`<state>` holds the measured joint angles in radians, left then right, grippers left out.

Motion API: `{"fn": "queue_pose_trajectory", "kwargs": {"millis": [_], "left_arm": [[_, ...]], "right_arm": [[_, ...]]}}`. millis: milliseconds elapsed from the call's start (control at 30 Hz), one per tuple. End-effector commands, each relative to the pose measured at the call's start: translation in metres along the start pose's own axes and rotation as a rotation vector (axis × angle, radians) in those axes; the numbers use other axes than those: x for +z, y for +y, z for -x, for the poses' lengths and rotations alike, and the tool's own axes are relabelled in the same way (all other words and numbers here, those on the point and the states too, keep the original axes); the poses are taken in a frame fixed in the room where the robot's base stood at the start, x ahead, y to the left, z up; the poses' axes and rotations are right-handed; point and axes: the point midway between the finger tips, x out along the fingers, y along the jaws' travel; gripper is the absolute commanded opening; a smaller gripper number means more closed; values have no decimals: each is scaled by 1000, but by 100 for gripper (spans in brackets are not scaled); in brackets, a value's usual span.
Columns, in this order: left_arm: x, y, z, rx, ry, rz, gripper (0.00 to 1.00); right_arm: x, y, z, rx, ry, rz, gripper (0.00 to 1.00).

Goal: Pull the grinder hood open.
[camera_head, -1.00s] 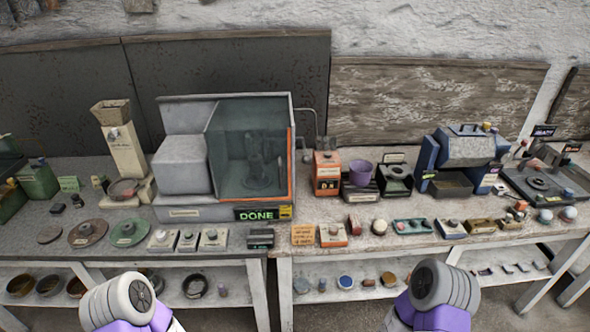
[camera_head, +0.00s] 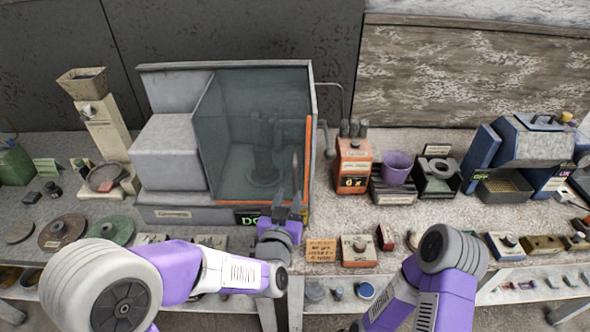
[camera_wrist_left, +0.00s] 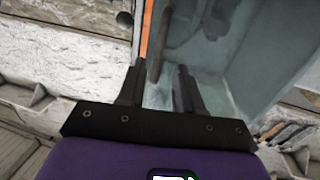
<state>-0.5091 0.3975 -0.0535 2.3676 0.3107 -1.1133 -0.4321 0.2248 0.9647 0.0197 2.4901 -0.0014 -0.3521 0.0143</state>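The grinder hood (camera_head: 245,140) is a tinted clear cover with an orange edge, on the grey grinder (camera_head: 168,155); it looks closed. A dark upright handle bar (camera_head: 295,170) stands at its front right edge. My left gripper (camera_head: 287,203) is open at the hood's lower right front, just below the bar. In the left wrist view, the handle (camera_wrist_left: 158,45) shows between the spread fingers (camera_wrist_left: 158,78); I cannot tell whether they touch it. The gripper partly covers the green-lettered display (camera_head: 247,220). My right gripper is out of view; only that arm shows.
An orange box (camera_head: 354,165), a purple cup (camera_head: 397,168) and a blue machine (camera_head: 520,155) stand to the right. A feeder with a hopper (camera_head: 82,82) stands left. Small blocks and discs line the bench front, including an orange card (camera_head: 320,252).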

Motion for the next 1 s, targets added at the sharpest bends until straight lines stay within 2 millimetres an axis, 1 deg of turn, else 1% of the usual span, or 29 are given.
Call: {"fn": "queue_pose_trajectory", "kwargs": {"millis": [33,100,167,400,500,600,733,967,1000], "left_arm": [[-7,2,-1,-1,21,-2,35],[-10,2,-6,-4,30,-4,35],[-10,2,-14,-5,29,-4,35],[-10,1,-50,-4,26,-3,35],[-10,1,-62,-4,25,-3,35],[-11,1,-70,-4,26,-2,35],[-10,2,-74,-3,24,-3,35],[-10,2,-74,-2,24,-3,35],[-10,2,-74,-2,24,-3,29]], "right_arm": [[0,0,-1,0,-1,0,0],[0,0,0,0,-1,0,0],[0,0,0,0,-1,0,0],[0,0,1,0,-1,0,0],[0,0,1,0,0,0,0],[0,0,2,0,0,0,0],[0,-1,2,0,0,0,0],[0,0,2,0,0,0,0],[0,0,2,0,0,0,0]]}}
